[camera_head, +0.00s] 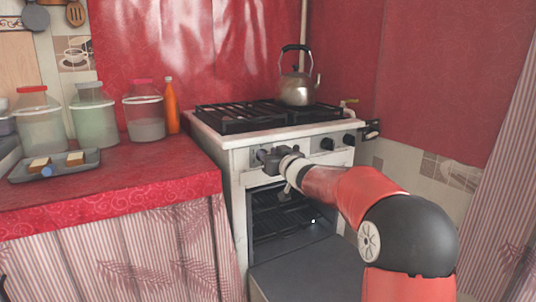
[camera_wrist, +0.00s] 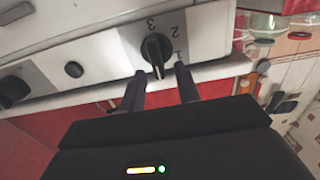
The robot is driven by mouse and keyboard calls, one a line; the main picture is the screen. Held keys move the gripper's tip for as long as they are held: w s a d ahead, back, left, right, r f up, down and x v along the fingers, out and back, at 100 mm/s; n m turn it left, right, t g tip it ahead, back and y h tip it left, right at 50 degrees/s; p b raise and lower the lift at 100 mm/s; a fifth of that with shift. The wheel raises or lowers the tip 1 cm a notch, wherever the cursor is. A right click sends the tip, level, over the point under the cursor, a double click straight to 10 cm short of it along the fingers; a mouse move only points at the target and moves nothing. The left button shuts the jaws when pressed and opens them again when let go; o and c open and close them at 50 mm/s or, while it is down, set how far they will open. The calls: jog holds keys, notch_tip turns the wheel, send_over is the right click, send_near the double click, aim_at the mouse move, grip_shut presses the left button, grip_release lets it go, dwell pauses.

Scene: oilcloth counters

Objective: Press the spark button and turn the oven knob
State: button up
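The white stove (camera_head: 240,142) stands at the counter's end with its oven front open. In the wrist view, which looks upside down, a black knob (camera_wrist: 156,47) marked 1, 2, 3 sits on the front panel. A small round black button (camera_wrist: 73,69) is beside it, possibly the spark button. My gripper (camera_wrist: 160,73) is open, with its two fingertips apart on either side of the knob's lower end; I cannot tell whether they touch it. In the head view my gripper (camera_head: 264,158) is at the panel's left part and hides the knob there.
More black knobs (camera_head: 327,144) are on the panel's right. A kettle (camera_head: 297,88) stands on the black grate (camera_head: 235,116). The left counter (camera_head: 120,194) bears jars, an orange bottle (camera_head: 171,107) and a tray (camera_head: 20,176). The lowered oven door (camera_head: 305,272) juts out below my arm.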

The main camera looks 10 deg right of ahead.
jog(key=shift+w+a, duration=0.15)
jog(key=shift+w, duration=0.2)
grip_shut()
jog(key=shift+n, duration=0.4)
jog(key=n+b, duration=0.1)
jog(key=n, duration=0.2)
jog(key=a+n+b, duration=0.1)
jog(key=n+b, duration=0.1)
jog(key=n, duration=0.2)
jog(key=f+n+b, duration=0.1)
jog(key=n, duration=0.3)
jog(key=shift+s+a+f+b, duration=0.1)
jog(key=shift+s+a+b, duration=0.15)
jog(key=shift+a+b, duration=0.1)
dwell(0.3)
